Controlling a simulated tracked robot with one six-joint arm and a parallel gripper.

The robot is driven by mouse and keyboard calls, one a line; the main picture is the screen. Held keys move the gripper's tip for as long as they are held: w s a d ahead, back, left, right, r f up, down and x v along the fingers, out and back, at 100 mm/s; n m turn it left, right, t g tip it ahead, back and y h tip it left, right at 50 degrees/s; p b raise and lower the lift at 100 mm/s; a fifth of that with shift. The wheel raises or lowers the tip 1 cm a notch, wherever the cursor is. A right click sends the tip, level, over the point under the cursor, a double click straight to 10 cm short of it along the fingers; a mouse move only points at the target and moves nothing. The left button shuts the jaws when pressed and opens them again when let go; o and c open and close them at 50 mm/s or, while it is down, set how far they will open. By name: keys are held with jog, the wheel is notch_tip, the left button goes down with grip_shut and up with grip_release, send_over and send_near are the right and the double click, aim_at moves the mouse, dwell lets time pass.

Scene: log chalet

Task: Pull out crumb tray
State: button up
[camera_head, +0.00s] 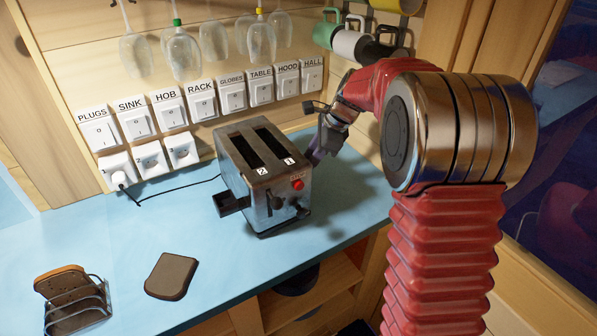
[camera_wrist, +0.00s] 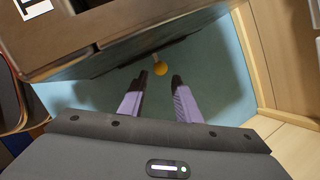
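The metal toaster (camera_head: 262,180) stands on the blue counter, with two top slots, a red button and front controls. A dark drawer-like piece (camera_head: 232,203) juts from its left side near the base; I cannot tell whether this is the crumb tray. My gripper (camera_head: 318,152) is low beside the toaster's right side, partly hidden behind it. In the wrist view my gripper (camera_wrist: 161,78) is open, its purple fingers with dark tips apart. A small yellow-orange knob (camera_wrist: 160,68) at the toaster's lower edge shows between and just beyond the tips. Contact cannot be told.
A bread slice (camera_head: 171,276) lies on the counter (camera_head: 120,240), left of the toaster. A wire rack (camera_head: 78,318) holds toast. Labelled switches (camera_head: 168,108) line the back wall, with glasses (camera_head: 183,52) and mugs (camera_head: 350,42) hanging above. A cord runs from the toaster to a socket.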

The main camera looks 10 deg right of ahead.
jog(key=x, duration=0.6)
jog(key=shift+f, duration=0.15)
jog(key=shift+c, duration=0.2)
grip_shut()
